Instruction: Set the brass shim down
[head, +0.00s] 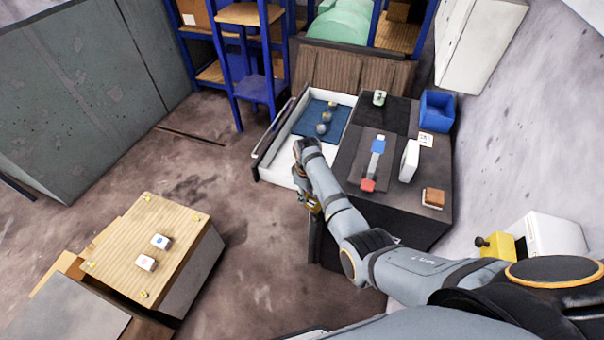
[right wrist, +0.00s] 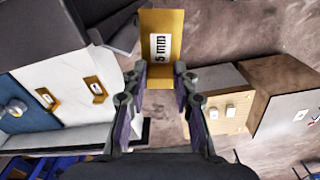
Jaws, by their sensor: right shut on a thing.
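The brass shim (right wrist: 161,45) is a bent gold plate with a white label reading "5 mm". In the right wrist view it stands out beyond my fingertips. My right gripper (right wrist: 160,82) is shut on its lower part. In the head view my right gripper (head: 311,202) is low at the near side of the open drawer (head: 278,168), over its front corner or the floor; the arm hides most of the shim there. Two other brass pieces with white labels, a left one (right wrist: 46,98) and a right one (right wrist: 95,90), lie on a white surface in the wrist view. My left gripper is not seen.
The drawer holds a blue mat (head: 342,117) with small round parts. The dark bench (head: 350,155) beside it carries a blue bin (head: 437,110) and a red-and-blue tool (head: 375,162). A wood-topped box (head: 120,245) with two white blocks stands at left; bare floor lies between.

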